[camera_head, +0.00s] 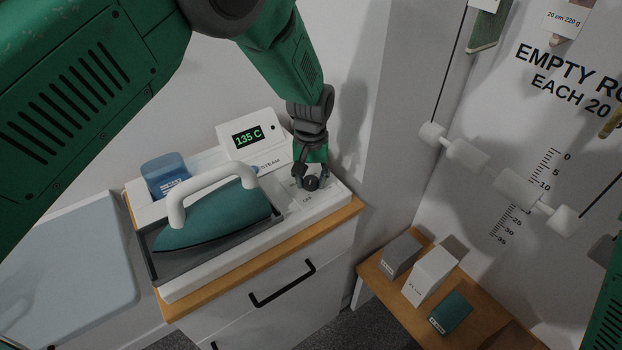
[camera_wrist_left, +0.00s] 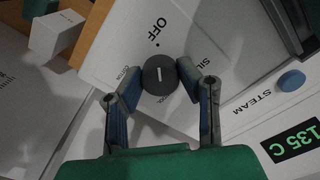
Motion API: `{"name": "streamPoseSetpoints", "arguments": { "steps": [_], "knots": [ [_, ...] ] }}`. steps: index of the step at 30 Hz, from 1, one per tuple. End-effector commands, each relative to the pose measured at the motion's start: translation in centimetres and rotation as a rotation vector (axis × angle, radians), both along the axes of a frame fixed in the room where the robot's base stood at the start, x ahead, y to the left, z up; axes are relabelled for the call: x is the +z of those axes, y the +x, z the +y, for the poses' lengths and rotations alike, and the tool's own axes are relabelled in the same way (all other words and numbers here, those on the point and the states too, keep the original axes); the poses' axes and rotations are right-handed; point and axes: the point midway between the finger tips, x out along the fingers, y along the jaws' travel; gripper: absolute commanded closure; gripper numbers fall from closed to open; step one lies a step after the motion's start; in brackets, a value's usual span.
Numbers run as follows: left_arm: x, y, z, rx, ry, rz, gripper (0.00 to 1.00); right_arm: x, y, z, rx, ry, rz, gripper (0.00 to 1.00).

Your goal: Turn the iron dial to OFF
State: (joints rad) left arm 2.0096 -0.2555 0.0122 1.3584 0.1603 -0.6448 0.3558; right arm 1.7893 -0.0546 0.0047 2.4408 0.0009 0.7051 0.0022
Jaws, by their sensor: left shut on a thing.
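The dark round iron dial (camera_head: 311,184) sits at the right end of the white iron station (camera_head: 335,199). My left gripper (camera_head: 310,175) reaches down onto it from above. In the left wrist view the dial (camera_wrist_left: 159,75) is between the two fingertips of my left gripper (camera_wrist_left: 160,84), which is shut on it. A short white line on the dial runs nearly upright in that view, with the OFF label (camera_wrist_left: 154,27) and a dot above it. Which end of the line is the pointer is unclear. The teal iron (camera_head: 215,218) rests on its tray to the left. My right gripper is not in view.
A display (camera_head: 248,138) behind the iron reads 135 C. A blue tank (camera_head: 166,175) stands at its left, and a blue STEAM button (camera_wrist_left: 291,81) is beside the dial. Several small boxes stand on a low wooden shelf (camera_head: 376,282) at the right.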

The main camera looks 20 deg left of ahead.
Motion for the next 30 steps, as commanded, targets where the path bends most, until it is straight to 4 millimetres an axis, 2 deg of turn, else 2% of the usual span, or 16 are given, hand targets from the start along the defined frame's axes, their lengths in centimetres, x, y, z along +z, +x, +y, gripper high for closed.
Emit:
{"name": "streamPoseSetpoints", "arguments": {
  "steps": [1, 11, 12, 13, 23, 26, 30],
  "knots": [
    [0.4, 0.6, 0.0, 0.003, -0.001, -0.019, 0.98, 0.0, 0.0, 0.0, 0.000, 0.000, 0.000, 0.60],
    [0.5, 0.6, 0.0, 0.004, -0.001, -0.020, 0.98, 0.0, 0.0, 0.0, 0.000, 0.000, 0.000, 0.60],
    [0.5, 0.6, 0.0, 0.004, -0.001, -0.019, 0.55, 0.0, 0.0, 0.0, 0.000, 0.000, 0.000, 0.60],
    [0.5, 0.6, 0.0, 0.004, -0.002, -0.018, 0.49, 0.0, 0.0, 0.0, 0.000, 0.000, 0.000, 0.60],
    [0.4, 0.2, 0.0, 0.003, -0.001, -0.009, 0.49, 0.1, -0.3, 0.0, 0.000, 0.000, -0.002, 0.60],
    [1.2, 0.2, 0.0, 0.003, -0.001, -0.009, 0.49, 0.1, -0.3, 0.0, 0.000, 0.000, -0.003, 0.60],
    [3.7, 0.3, 0.0, 0.003, -0.001, -0.012, 0.49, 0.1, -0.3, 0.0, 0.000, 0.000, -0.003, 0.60]
  ]
}}
